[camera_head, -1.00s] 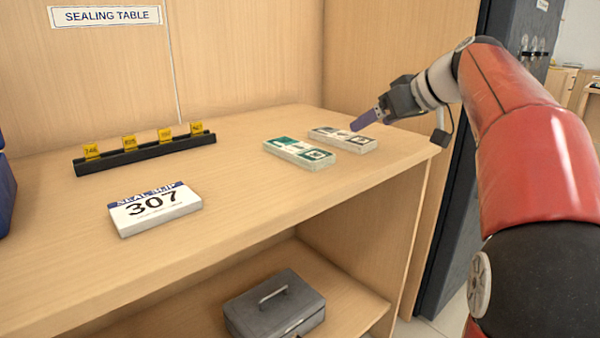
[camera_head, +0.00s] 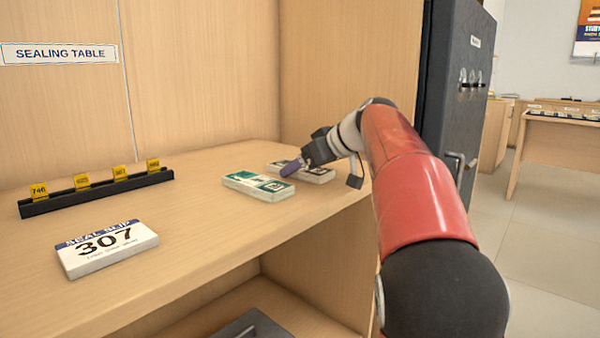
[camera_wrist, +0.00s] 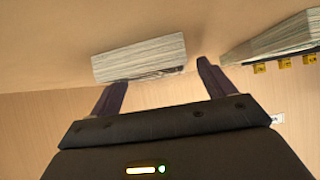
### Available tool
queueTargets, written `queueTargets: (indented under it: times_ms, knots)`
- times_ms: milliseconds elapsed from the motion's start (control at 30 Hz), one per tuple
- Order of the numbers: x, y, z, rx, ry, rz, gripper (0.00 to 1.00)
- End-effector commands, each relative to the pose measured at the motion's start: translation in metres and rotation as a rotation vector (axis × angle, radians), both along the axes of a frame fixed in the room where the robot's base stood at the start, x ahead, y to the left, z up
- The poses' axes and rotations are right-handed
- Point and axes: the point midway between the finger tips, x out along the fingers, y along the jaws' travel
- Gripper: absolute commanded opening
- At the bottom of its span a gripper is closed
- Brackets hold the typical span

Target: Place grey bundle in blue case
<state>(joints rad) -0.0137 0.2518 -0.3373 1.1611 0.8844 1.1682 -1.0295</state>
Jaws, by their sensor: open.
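The grey bundle (camera_head: 315,174) lies on the counter near its right end, partly hidden by my gripper. It is a pale banded stack with grey print. My gripper (camera_head: 290,168) is open, low and close to it. In the wrist view a bundle (camera_wrist: 140,60), apparently the grey one, sits just ahead of the open fingertips (camera_wrist: 162,74). I cannot tell whether the fingers touch it. A green bundle (camera_head: 258,186) lies just left of the grey one. The blue case is not in view now.
A seal slip block marked 307 (camera_head: 107,248) and a black rail (camera_head: 98,192) with yellow number tags stand on the left of the counter. A grey metal box (camera_head: 250,326) is on the shelf below. A dark safe (camera_head: 450,110) stands to the right.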

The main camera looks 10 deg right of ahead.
Motion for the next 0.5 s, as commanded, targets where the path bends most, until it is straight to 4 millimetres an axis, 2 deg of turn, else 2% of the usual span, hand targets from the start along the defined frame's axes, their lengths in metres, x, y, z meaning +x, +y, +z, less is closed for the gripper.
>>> queueTargets:
  times_ms: [67, 400, 500]
  knots:
    - [-0.0001, -0.0001, 0.0001, 0.000, 0.000, 0.000, 0.75]
    - [-0.0003, -0.0002, 0.0002, 0.000, 0.000, 0.000, 0.31]
    - [-0.0004, -0.0002, 0.0006, 0.000, 0.000, 0.000, 0.26]
